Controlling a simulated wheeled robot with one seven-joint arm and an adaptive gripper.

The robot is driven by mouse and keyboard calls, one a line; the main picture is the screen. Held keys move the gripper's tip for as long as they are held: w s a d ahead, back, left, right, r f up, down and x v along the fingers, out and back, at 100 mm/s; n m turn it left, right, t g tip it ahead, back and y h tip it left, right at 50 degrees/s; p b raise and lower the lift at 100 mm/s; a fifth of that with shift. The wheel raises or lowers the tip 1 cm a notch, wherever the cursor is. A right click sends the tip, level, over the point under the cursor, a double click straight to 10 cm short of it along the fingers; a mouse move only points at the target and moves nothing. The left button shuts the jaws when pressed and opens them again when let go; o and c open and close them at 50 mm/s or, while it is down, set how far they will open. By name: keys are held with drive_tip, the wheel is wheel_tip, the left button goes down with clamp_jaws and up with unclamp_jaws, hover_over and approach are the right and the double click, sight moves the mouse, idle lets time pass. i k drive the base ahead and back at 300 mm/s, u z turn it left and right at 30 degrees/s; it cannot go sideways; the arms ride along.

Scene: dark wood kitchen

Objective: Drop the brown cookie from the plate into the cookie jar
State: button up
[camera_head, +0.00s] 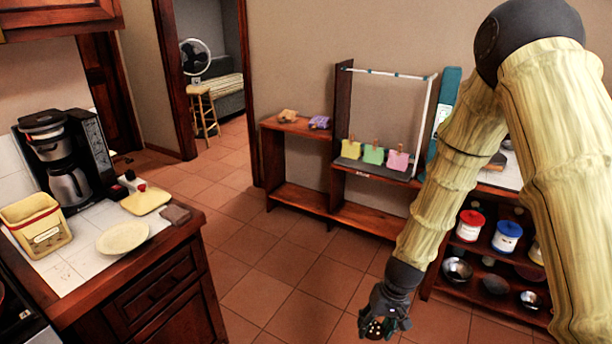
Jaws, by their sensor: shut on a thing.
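My gripper (376,329) is low at the bottom centre, in front of the floor tiles. It is shut on a small dark brown thing with light spots, which looks like the brown cookie (376,327); the fingers partly hide it. A round cream plate (122,238) lies empty on the left counter, far to the left of my gripper. A yellow open-topped container (48,237) with a label stands left of the plate. It may be the cookie jar, but I cannot tell, and its inside is mostly hidden.
A coffee maker (68,165), a yellow board (146,200) and a brown square (176,214) are on the tiled counter. A dark shelf (300,195) stands at the back. Red and blue canisters (469,226) and bowls fill the right shelf. The floor between is clear.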

sight(48, 228)
drive_tip(key=z, duration=0.3)
drive_tip(key=k, duration=0.3)
drive_tip(key=u, duration=1.95)
